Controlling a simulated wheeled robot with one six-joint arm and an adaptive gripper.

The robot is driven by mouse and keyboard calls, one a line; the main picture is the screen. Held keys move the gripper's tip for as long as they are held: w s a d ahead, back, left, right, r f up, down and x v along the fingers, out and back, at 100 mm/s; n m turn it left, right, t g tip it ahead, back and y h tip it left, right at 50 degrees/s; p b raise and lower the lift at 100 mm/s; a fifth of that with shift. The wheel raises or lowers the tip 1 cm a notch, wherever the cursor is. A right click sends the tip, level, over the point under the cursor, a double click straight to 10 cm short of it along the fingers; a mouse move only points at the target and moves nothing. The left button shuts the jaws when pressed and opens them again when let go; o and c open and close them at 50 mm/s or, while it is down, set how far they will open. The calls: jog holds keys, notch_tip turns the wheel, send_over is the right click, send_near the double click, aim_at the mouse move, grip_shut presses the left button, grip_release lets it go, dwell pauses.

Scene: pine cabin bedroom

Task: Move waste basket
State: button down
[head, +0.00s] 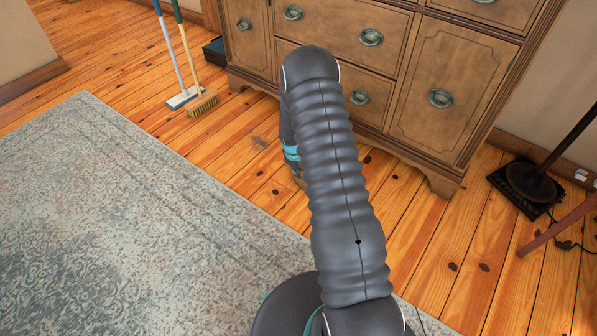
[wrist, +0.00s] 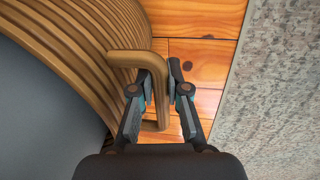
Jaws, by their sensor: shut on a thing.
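The waste basket (wrist: 95,40) fills the left of the wrist view. Its side is ribbed and brown, with a plain grey surface inside the curved ribbed edge. A bent brown handle (wrist: 125,58) sticks out from its side. My gripper (wrist: 160,80) is shut on this handle, with one finger on each side of it. In the head view my grey arm hides the gripper and nearly all of the basket.
A wooden dresser (head: 350,45) stands just beyond my arm. A patterned grey rug (head: 110,220) covers the left floor. A broom (head: 203,103) and a mop (head: 183,97) stand at the upper left. A dark stand base (head: 527,182) is at right. Bare planks show between.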

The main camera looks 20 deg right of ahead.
jog(key=c, duration=1.1)
grip_release()
jog(key=shift+a, duration=0.15)
jog(key=shift+r, duration=0.15)
jog(key=r, duration=0.3)
jog(key=a+r, duration=0.1)
jog(key=r, duration=0.3)
jog(key=s+a+r, duration=0.1)
jog(key=r, duration=0.3)
jog(key=shift+r, duration=0.25)
